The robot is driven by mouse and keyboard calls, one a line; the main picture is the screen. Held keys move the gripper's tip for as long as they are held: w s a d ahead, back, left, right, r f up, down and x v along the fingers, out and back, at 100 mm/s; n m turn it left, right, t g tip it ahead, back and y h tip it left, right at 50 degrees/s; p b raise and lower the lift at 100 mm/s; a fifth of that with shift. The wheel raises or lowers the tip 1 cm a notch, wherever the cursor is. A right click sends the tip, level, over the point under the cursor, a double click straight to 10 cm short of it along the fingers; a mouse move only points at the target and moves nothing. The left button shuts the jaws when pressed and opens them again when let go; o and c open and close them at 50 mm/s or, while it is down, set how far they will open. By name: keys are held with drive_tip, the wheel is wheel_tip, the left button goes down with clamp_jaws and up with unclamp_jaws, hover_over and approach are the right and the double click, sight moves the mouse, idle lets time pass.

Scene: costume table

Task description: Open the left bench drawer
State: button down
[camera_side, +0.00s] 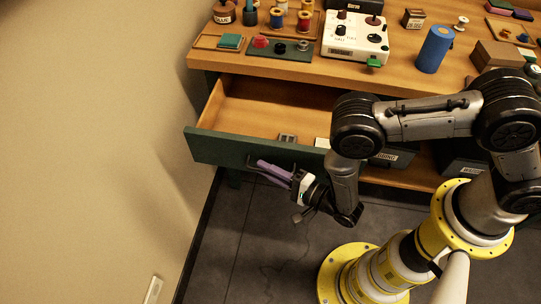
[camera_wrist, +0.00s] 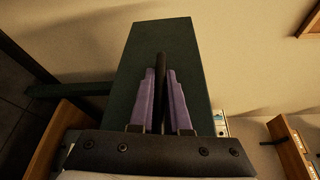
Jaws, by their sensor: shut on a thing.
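The left bench drawer (camera_side: 222,147) has a dark green front and a wooden inside. It stands pulled out from the bench, with its inside open to view in the side view. My gripper (camera_side: 258,166) is at the drawer front. Its purple fingers are shut on the dark drawer handle (camera_wrist: 160,66), which shows between them in the wrist view, where the gripper (camera_wrist: 160,95) points at the green front (camera_wrist: 185,50). My arm hides the right part of the drawer front in the side view. A small grey item (camera_side: 287,138) lies inside the drawer.
The wooden bench top (camera_side: 285,70) carries a white control box (camera_side: 355,37), a blue cylinder (camera_side: 434,49), a green mat (camera_side: 280,50) and several spools. Dark labelled bins stand below the top at the right. A beige wall (camera_side: 90,130) is close on the left. Grey floor (camera_side: 250,240) lies in front.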

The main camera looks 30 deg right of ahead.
drive_tip(key=shift+s+a, duration=0.25)
drive_tip(key=c, duration=0.9)
unclamp_jaws()
drive_tip(key=v, duration=0.7)
drive_tip(key=shift+s+d, duration=0.1)
drive_tip(key=shift+s, duration=0.15)
